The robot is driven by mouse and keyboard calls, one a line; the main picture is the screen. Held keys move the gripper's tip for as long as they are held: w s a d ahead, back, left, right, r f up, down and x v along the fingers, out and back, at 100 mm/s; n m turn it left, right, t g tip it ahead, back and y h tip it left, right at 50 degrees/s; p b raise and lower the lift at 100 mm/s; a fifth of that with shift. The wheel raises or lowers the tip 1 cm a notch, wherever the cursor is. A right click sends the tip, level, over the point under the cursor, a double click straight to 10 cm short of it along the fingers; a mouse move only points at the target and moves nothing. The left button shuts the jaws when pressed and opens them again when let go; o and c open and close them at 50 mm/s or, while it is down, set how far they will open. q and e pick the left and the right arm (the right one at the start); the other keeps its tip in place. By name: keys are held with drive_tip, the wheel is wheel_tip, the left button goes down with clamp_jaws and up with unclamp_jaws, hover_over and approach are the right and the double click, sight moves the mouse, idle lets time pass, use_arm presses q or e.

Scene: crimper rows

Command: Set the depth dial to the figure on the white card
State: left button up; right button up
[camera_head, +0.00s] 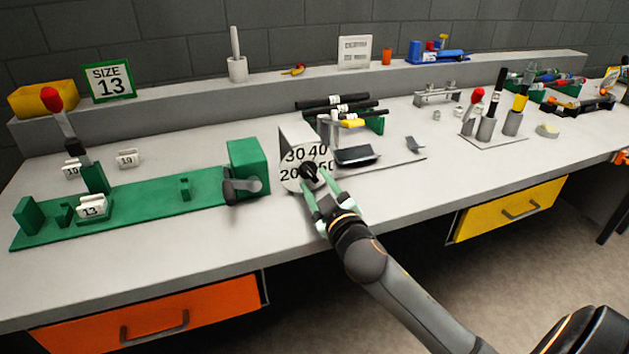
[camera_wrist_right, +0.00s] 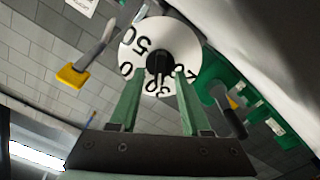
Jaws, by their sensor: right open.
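The depth dial (camera_head: 291,175) is a white disc with black figures on the front of a pale box. In the head view 20, 30, 40 and 50 show around its black knob (camera_head: 309,171). My right gripper (camera_head: 319,183) is open at the dial, its green fingers on either side of the knob. In the right wrist view the dial (camera_wrist_right: 133,57) shows with the knob (camera_wrist_right: 158,62) just ahead of the open fingertips (camera_wrist_right: 157,78). The knob's pointing direction is unclear. A white card (camera_head: 355,51) stands on the back ledge; its print is too small to read. My left gripper is out of view.
A green fixture (camera_head: 150,196) with a crank and a red-topped lever stands left of the dial. A green-framed sign (camera_head: 108,81) reads SIZE 13. Dark rods (camera_head: 338,103) and a dark tray (camera_head: 356,156) lie right of the dial. The front bench strip is clear.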

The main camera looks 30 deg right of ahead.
drive_tip(key=shift+x, duration=0.8)
clamp_jaws()
